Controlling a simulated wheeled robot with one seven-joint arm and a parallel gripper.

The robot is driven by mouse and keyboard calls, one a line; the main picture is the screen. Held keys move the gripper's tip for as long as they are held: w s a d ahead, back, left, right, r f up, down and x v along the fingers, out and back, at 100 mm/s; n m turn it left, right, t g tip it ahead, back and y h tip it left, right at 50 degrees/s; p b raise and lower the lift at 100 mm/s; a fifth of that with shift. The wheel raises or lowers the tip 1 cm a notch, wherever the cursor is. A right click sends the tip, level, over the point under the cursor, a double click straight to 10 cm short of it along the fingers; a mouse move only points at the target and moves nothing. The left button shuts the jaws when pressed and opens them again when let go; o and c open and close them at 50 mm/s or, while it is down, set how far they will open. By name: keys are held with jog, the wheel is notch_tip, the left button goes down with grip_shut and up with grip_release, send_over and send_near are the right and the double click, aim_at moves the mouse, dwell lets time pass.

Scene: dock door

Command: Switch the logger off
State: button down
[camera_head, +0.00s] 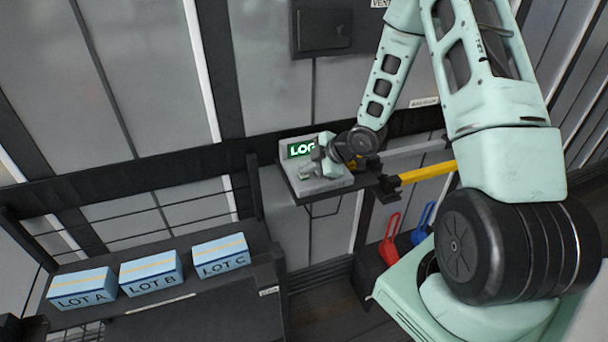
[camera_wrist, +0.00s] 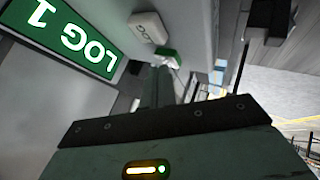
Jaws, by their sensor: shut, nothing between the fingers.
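The logger (camera_head: 330,184) is a pale grey box on a small dark wall shelf, with a lit green display (camera_head: 299,149). In the wrist view the display (camera_wrist: 72,38) reads "LOG 1", upside down. My gripper (camera_head: 319,158) is at the logger, in front of its display's right part, with its fingers shut and empty. In the wrist view the fingers (camera_wrist: 163,84) point at the logger's grey face, close to a small green and white part (camera_wrist: 165,56) and a white lettered block (camera_wrist: 145,27). I cannot tell whether they touch.
Blue boxes LOT A (camera_head: 82,288), LOT B (camera_head: 151,273) and LOT C (camera_head: 221,256) stand on a dark bench at the lower left. A yellow bar (camera_head: 428,173) lies right of the logger's shelf. Red (camera_head: 390,240) and blue (camera_head: 423,224) handled items are below it.

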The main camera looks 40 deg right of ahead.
aim_at(308, 175)
jog(key=shift+f, duration=0.2)
jog(key=shift+r, duration=0.1)
dwell(0.4)
jog(key=shift+r+p, duration=0.6)
jog(key=shift+r, duration=0.25)
notch_tip(308, 175, up, 5)
jog(key=p, duration=0.4)
jog(key=shift+r, duration=0.1)
dwell(0.5)
